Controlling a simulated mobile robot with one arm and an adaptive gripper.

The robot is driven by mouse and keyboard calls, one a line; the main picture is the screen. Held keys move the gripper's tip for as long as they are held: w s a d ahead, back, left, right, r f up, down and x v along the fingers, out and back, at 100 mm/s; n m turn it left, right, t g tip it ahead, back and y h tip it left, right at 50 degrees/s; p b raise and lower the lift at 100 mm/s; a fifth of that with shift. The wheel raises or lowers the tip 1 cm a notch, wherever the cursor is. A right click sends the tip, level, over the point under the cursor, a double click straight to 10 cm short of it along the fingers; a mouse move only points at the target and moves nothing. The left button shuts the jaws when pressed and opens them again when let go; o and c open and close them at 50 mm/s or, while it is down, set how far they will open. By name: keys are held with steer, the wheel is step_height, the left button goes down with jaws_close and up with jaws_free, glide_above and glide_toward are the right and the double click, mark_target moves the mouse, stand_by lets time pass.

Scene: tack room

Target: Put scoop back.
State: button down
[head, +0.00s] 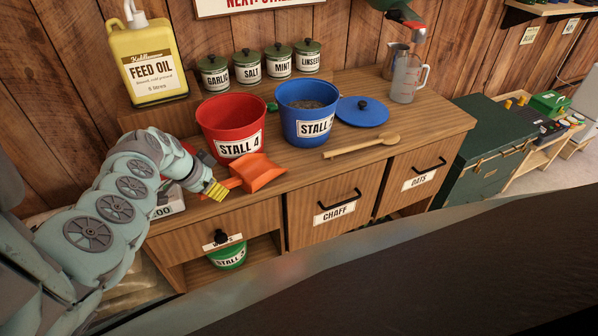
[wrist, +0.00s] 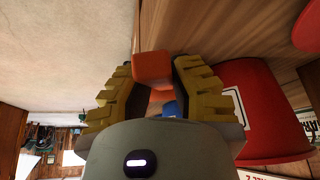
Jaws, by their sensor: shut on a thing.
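An orange scoop (head: 258,173) is at the front edge of the wooden counter, just in front of the red STALL 4 bucket (head: 233,127). My gripper (head: 217,190) is shut on the scoop's handle end, with its yellow fingers to the left of the scoop's pan. In the wrist view the orange of the scoop (wrist: 152,70) shows between the yellow fingers of my gripper (wrist: 152,75). I cannot tell whether the scoop touches the counter. The red bucket (wrist: 262,110) is close on the right in the wrist view.
A blue STALL bucket (head: 307,112) with dark contents stands right of the red one. A blue lid (head: 362,111), wooden spoon (head: 361,146) and clear measuring jug (head: 407,79) are farther right. Bins labelled CHAFF (head: 335,211) and OATS (head: 418,182) are below. A green bucket (head: 228,257) sits under the counter.

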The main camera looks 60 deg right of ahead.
steer(key=shift+s+d, duration=0.1)
steer(key=shift+f, duration=0.15)
steer(key=c, duration=1)
jaws_free()
steer(key=shift+d+p+v, duration=0.2)
steer(key=shift+p+v, duration=0.25)
steer(key=shift+v, duration=1.55)
steer(key=v, duration=0.8)
steer(key=shift+r, duration=0.2)
steer(key=shift+a, duration=0.2)
